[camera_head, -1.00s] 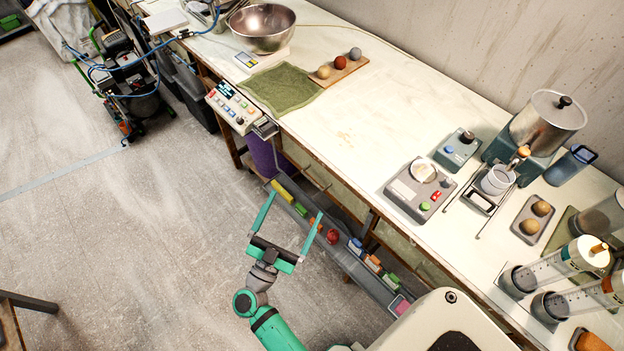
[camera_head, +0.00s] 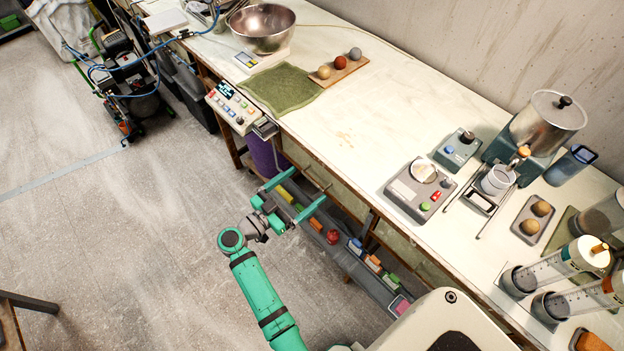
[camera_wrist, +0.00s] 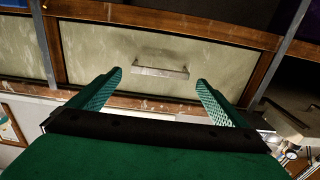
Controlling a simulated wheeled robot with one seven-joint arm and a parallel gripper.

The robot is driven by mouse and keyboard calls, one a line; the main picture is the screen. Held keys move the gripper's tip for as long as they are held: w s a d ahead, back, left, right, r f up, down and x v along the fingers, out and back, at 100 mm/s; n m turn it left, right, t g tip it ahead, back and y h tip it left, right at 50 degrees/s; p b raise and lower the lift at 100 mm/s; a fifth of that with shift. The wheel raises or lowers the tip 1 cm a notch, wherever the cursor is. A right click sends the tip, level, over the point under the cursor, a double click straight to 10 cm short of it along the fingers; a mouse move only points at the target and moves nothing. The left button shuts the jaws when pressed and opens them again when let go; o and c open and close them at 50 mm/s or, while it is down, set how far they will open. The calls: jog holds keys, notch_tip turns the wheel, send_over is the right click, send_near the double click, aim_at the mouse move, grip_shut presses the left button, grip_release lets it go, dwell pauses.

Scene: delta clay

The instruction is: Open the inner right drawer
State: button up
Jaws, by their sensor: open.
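A pale drawer front (camera_wrist: 100,55) in a brown wooden frame fills the middle of the wrist view. It looks flush with its frame. Its metal bar handle (camera_wrist: 160,70) lies across the panel, between my fingertips in the picture. My gripper (camera_wrist: 160,78) is open and empty, with one green finger on each side of the handle; I cannot tell the remaining distance to it. In the head view my gripper (camera_head: 309,184) points at the bench's front below the tabletop edge. There the drawer is seen too steeply to make out clearly.
A long grey trough (camera_head: 349,261) with coloured blocks and a red ball runs along the bench front, under and beside my gripper.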

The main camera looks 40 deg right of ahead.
aim_at(311, 180)
jog(key=shift+w+d, duration=0.15)
jog(key=shift+d, duration=1.95)
jog(key=c, duration=1.5)
